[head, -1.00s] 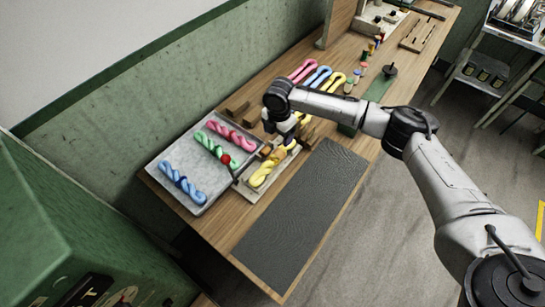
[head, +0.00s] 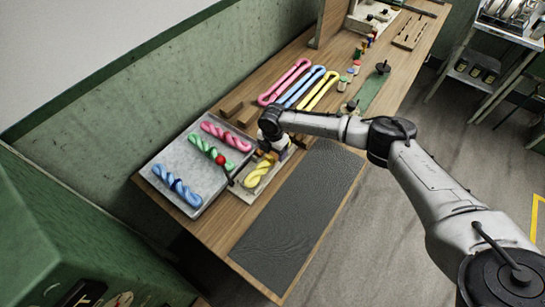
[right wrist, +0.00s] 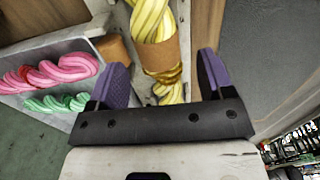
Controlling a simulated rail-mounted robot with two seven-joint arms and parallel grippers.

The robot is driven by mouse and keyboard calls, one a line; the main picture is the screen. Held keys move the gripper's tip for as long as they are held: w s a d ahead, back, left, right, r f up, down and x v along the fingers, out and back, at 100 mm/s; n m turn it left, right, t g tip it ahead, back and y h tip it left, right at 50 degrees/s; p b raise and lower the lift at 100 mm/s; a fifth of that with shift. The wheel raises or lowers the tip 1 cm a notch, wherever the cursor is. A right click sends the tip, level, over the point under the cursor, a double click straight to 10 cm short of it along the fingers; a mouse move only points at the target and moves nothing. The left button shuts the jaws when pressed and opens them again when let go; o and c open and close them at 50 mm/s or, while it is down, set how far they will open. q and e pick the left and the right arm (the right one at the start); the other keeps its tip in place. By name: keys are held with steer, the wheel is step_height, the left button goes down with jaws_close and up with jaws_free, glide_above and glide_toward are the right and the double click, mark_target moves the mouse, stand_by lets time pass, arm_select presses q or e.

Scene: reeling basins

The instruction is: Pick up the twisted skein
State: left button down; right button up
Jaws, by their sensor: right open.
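A yellow twisted skein (head: 258,174) lies on a small pale stand (head: 247,192) on the wooden bench. In the right wrist view the yellow skein (right wrist: 150,18) runs between my fingers, with a brown band (right wrist: 160,56) around its middle. My right gripper (right wrist: 163,70) is open, with one purple finger pad to each side of the skein. I see no contact, and its height above the skein is hard to tell. In the head view my right wrist hides the skein's far end. My left gripper is not in view.
A grey tray (head: 152,164) beside the stand holds pink (head: 226,136), green (head: 205,149) and blue (head: 177,186) twisted skeins. A red ball (head: 221,160) on a lever stands between tray and stand. Loose looped skeins (head: 302,88) lie farther back. A dark mat (head: 300,215) is clear.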

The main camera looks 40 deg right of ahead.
mark_target(272, 153)
steer(key=shift+f, duration=2)
steer(key=shift+c, duration=0.3)
steer(key=c, duration=1)
steer(key=shift+o, duration=0.2)
steer(key=shift+r, duration=0.15)
